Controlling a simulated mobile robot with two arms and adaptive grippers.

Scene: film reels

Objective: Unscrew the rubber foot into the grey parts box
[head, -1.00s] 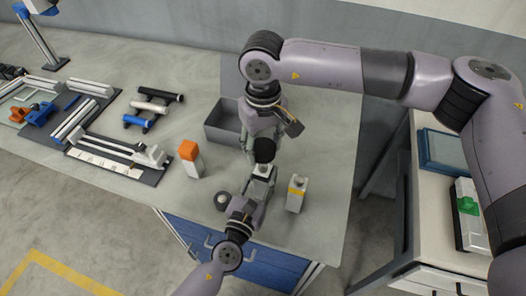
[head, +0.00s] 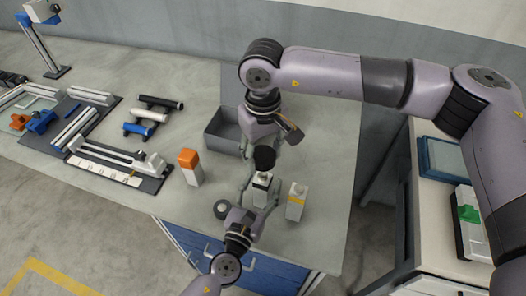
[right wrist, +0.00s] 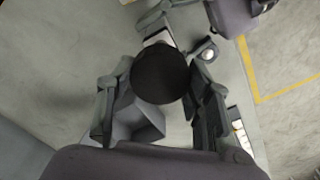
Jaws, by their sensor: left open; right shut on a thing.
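The black round rubber foot (head: 264,158) is between the fingers of my right gripper (head: 262,149), which is shut on it. In the right wrist view the foot (right wrist: 160,75) is a dark disc between the two fingers. A white part (head: 262,180) shows just below the foot; I cannot tell whether they are joined. My left gripper (head: 260,194) is open, its fingers spread on either side of the white part. The grey parts box (head: 225,143) stands open behind and left of the right gripper; its wall shows in the right wrist view (right wrist: 150,122).
A white block with an orange top (head: 190,167) stands left, and a white block with a yellow band (head: 296,202) stands right. Blue, white and black rollers (head: 150,115) lie farther left.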

